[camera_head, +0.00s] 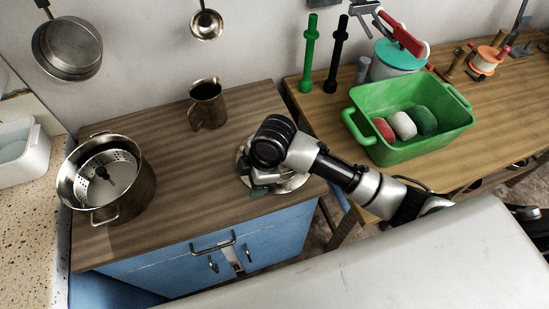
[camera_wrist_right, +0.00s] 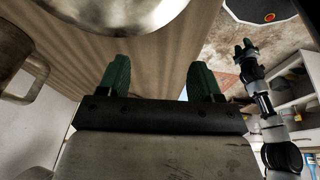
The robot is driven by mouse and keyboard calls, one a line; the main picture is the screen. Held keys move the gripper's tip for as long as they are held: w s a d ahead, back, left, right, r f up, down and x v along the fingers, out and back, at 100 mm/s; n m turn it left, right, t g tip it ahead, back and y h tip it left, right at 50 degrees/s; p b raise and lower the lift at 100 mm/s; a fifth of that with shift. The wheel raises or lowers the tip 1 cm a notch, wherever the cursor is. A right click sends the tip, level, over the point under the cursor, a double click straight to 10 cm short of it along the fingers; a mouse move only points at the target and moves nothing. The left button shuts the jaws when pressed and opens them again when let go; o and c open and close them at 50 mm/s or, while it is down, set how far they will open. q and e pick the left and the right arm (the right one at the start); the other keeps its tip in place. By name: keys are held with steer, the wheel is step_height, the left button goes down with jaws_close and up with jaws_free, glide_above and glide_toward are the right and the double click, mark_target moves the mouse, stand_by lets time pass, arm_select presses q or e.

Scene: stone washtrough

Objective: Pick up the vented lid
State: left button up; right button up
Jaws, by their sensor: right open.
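The shiny round metal surface (camera_wrist_right: 120,12) shows beyond the fingertips. My left gripper (camera_wrist_right: 246,48) shows small at the right of that view, away from the worktop; its opening is unclear.
A metal jug (camera_head: 207,105) stands on the worktop (camera_head: 160,128) behind the dish. A green tub (camera_head: 410,148) with several balls is on the table at right. Blue cabinet doors with handles are below the worktop. Bare wood lies between pot and dish.

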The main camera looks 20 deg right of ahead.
steer(key=w+d+r+n, duration=0.1)
steer(key=w+d+r+n+h, duration=0.1)
steer(key=w, duration=0.1)
steer(key=w+d+r+n, duration=0.1)
steer(key=shift+w+g+h, duration=0.4)
steer(key=w+d+r, duration=0.1)
steer(key=w+d+r+n+h, duration=0.1)
steer(key=d, duration=0.1)
steer(key=w+d+r+n, duration=0.1)
steer(key=r, duration=0.1)
steer(key=shift+w+d+g+h, duration=0.3)
steer(key=shift+d, duration=0.1)
steer(key=shift+d+f, duration=0.1)
steer(key=shift+f, duration=0.15)
steer(key=shift+n, duration=0.3)
step_height(320, 180, down, 4)
steer(key=shift+f, duration=0.2)
steer(key=shift+f+p, duration=0.65)
steer(key=shift+f, duration=2.05)
steer(key=c, duration=1.1)
steer(key=shift+c, duration=0.2)
steer(key=shift+r, duration=0.15)
